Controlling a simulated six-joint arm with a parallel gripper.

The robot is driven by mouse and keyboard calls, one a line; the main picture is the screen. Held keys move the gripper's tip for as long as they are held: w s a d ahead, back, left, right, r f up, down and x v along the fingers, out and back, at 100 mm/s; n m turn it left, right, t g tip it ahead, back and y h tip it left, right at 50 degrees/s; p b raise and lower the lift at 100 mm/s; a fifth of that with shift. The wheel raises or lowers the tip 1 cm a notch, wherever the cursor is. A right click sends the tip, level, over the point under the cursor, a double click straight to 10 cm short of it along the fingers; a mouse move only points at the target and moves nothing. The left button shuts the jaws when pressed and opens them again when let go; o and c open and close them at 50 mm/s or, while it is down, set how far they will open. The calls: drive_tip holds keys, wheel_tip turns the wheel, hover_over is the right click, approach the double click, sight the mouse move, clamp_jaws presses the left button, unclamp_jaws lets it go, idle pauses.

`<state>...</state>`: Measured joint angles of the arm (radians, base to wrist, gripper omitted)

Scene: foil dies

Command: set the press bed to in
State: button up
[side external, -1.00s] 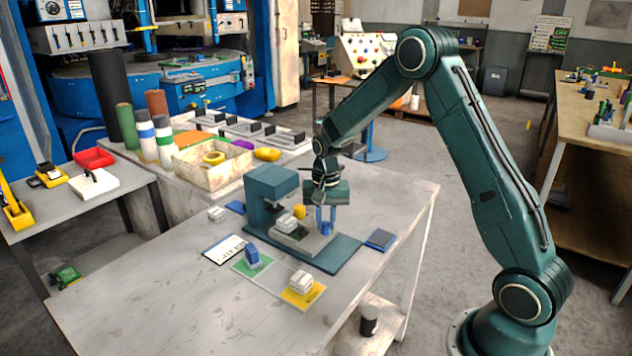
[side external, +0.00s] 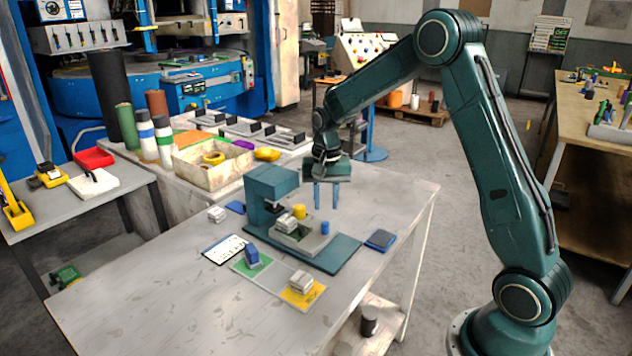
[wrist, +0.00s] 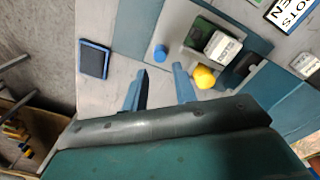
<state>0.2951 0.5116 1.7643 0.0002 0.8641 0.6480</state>
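The teal press (side external: 268,185) stands on a teal base plate (side external: 342,254) on the table. Its grey bed (side external: 318,243) carries a pale block (side external: 286,222), which in the wrist view is a white, lettered block (wrist: 222,46) with green beside it. A blue knob (side external: 325,227) stands at the bed's right end and shows in the wrist view (wrist: 161,52). A yellow cylinder (side external: 299,211) is beside the bed near the press head. My gripper (side external: 326,207) is above the blue knob, fingers apart and pointing down, with nothing between them. The wrist view shows its two blue fingertips (wrist: 160,69) clear of the knob.
A blue-and-black pad (side external: 380,240) lies right of the press. A green pad (side external: 262,268) with a blue block and a yellow pad (side external: 312,297) with a pale block lie in front. A lettered card (side external: 226,249) lies left. The table's front left is clear.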

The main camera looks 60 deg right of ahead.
sight(325, 223)
wheel_tip(325, 223, up, 8)
idle(0.4)
drive_tip(key=shift+f, duration=0.1)
drive_tip(key=s+a+f+t+h, duration=0.1)
drive_tip(key=s+a+t+h, duration=0.1)
drive_tip(key=s+a+h, duration=0.1)
drive_tip(key=shift+s+a+t+h, duration=0.25)
drive_tip(key=shift+a+t+h, duration=0.15)
drive_tip(key=shift+a, duration=0.5)
drive_tip(key=shift+f, duration=0.25)
drive_tip(key=shift+x, duration=6.8)
clamp_jaws()
